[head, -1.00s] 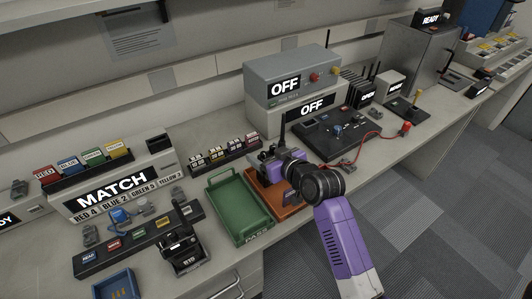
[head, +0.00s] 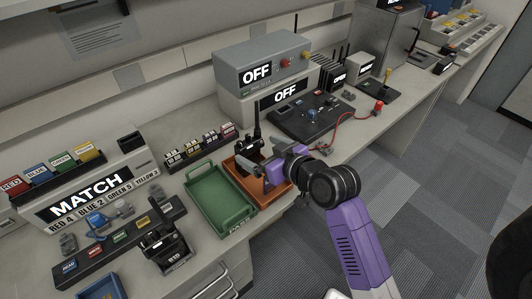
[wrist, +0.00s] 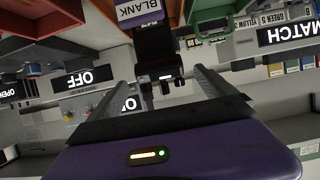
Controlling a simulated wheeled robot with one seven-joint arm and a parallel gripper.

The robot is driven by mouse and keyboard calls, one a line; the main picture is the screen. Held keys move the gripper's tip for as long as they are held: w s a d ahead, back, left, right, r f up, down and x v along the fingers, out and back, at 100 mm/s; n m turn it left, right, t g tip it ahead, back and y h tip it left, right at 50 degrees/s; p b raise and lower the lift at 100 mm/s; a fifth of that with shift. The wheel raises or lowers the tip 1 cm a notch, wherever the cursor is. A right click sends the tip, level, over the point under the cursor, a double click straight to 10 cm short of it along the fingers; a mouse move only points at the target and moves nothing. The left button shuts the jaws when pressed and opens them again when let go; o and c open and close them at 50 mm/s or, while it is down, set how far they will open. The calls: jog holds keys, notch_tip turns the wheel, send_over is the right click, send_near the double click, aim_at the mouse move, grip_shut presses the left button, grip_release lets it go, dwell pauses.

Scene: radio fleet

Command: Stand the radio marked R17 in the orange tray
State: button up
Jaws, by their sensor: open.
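A black radio (head: 250,147) with a tall antenna stands upright in the orange tray (head: 273,201), near its back end. My gripper (head: 250,170) is open in front of it, with its purple body to the right. In the wrist view, upside down, the dark radio (wrist: 160,65) shows between the two spread fingers, with gaps on both sides. A white label reading BLANK shows above it in that picture. I cannot read R17 on this radio. Another black radio (head: 163,242) stands at the front left; its mark looks like R10.
A green tray (head: 221,204) sits just left of the orange tray. Behind are grey OFF boxes (head: 262,73) and a dark panel (head: 308,115) with a red cable. A MATCH box (head: 85,205) and a row of coloured tabs stand left. The floor at right is clear.

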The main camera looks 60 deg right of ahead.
jog(key=s+a+f, duration=0.4)
jog(key=s+a, duration=0.9)
jog(key=s+a+r+n+t+y, duration=0.1)
jog(key=s+a+r+y, duration=0.1)
jog(key=s+a, duration=0.2)
jog(key=s+a+r+n+y, duration=0.1)
jog(key=s+a+r+n, duration=0.1)
jog(key=s, duration=0.7)
jog(key=shift+a+r+t+y, duration=0.4)
jog(key=shift+a+r, duration=0.15)
jog(key=shift+a, duration=0.5)
